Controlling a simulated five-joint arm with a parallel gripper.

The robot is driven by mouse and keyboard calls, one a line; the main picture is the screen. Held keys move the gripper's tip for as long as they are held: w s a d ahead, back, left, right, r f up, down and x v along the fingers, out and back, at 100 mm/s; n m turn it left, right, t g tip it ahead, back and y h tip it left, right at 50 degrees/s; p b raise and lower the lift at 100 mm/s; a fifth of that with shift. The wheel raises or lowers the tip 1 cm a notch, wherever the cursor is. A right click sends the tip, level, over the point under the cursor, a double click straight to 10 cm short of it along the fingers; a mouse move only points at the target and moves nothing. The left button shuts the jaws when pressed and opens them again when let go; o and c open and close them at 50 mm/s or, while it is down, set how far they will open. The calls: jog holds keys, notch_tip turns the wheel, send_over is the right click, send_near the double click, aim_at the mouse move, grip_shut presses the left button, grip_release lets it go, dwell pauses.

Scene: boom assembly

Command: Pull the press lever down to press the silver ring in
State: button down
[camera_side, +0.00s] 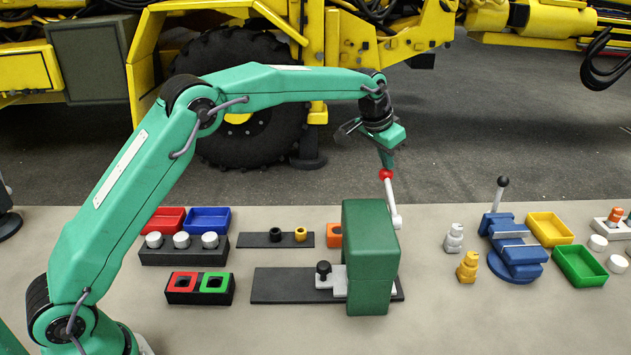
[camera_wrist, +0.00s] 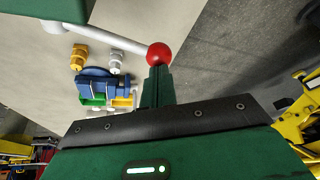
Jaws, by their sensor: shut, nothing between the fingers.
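The press is a green block (camera_side: 370,255) standing over a dark base plate (camera_side: 285,288). Its lever (camera_side: 391,195) is a pale rod with a red ball knob (camera_side: 386,174) on top, and it stands nearly upright, rising from the block's right side. My gripper (camera_side: 387,160) is shut and empty, with its fingertips pointing down at the red knob, touching or almost touching it. In the wrist view the red knob (camera_wrist: 159,54) sits right at the tip of my shut fingers (camera_wrist: 157,75). I cannot make out the silver ring; the block may hide it.
A blue vise (camera_side: 510,245) with an upright handle stands right of the press, near silver and yellow fittings (camera_side: 467,266). Yellow and green trays (camera_side: 580,265) lie beyond it. Red and blue trays (camera_side: 208,219) and dark holders (camera_side: 185,252) lie left. Bare table lies in front.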

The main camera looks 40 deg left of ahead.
jog(key=shift+s+d+r, duration=0.15)
jog(key=shift+r, duration=0.45)
jog(key=shift+s+d+r, duration=0.1)
jog(key=shift+s+r, duration=0.05)
jog(key=shift+r, duration=0.45)
jog(key=shift+s+d+r, duration=0.3)
jog(key=shift+r, duration=0.3)
jog(key=shift+s+d+r, duration=0.25)
jog(key=shift+d+r, duration=0.05)
jog(key=shift+r, duration=0.25)
notch_tip(320, 180, up, 5)
send_over(386, 183)
jog(key=shift+s+r, duration=0.1)
